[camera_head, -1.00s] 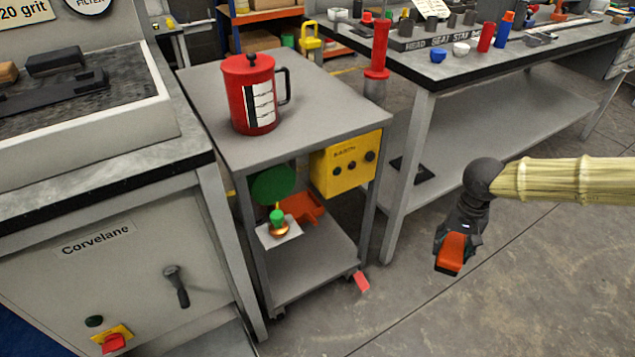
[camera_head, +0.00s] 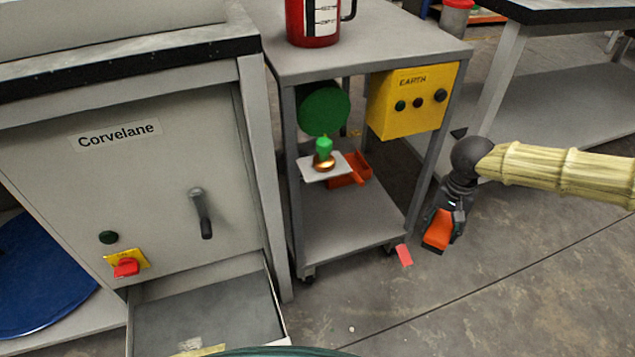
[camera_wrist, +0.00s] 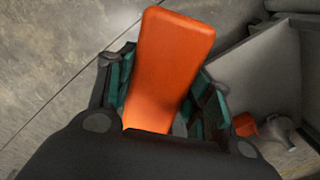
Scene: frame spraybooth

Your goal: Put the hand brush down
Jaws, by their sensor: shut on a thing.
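The hand brush (camera_head: 436,230) shows as an orange block in my gripper (camera_head: 442,222). My gripper is shut on it and holds it in the air, to the right of the grey trolley. In the wrist view the orange brush body (camera_wrist: 168,70) stands between the teal-padded fingers of my gripper (camera_wrist: 163,98). I cannot see any bristles. The trolley's lower shelf (camera_head: 350,225) has bare room at its front. An orange-red dustpan-like thing (camera_head: 350,170) lies at the back of that shelf.
A white plate with a green-topped brass piece (camera_head: 324,155) is above the shelf, near a green disc (camera_head: 324,108). A yellow EARTH box (camera_head: 412,100) hangs under the trolley top. An open drawer (camera_head: 205,315) juts out at left. A red tag (camera_head: 404,254) shows by the trolley's foot.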

